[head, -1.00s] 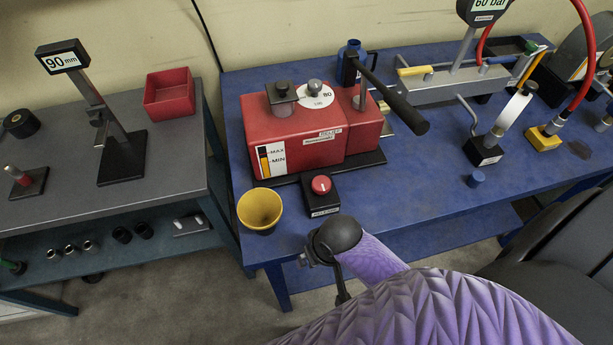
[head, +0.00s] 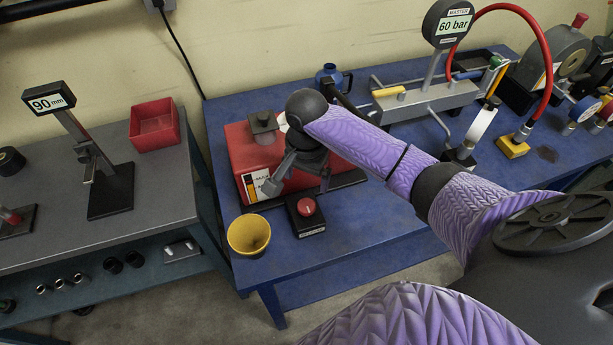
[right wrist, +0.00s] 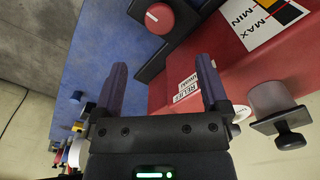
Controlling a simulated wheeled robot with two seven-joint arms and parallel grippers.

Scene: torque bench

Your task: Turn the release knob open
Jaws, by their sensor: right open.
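A round red knob (head: 306,206) sits on a small black box (head: 311,224) in front of the red bench unit (head: 244,150). The box's label is too small to read. In the right wrist view the red knob (right wrist: 160,18) is near the top, beyond the fingertips. My left gripper is out of view.
A yellow cup (head: 249,235) stands left of the black box near the blue bench's front edge. My right arm hides much of the red unit. A gauge marked 60 bar (head: 452,25) and a red hose (head: 520,12) are farther right. A grey table (head: 160,195) stands left.

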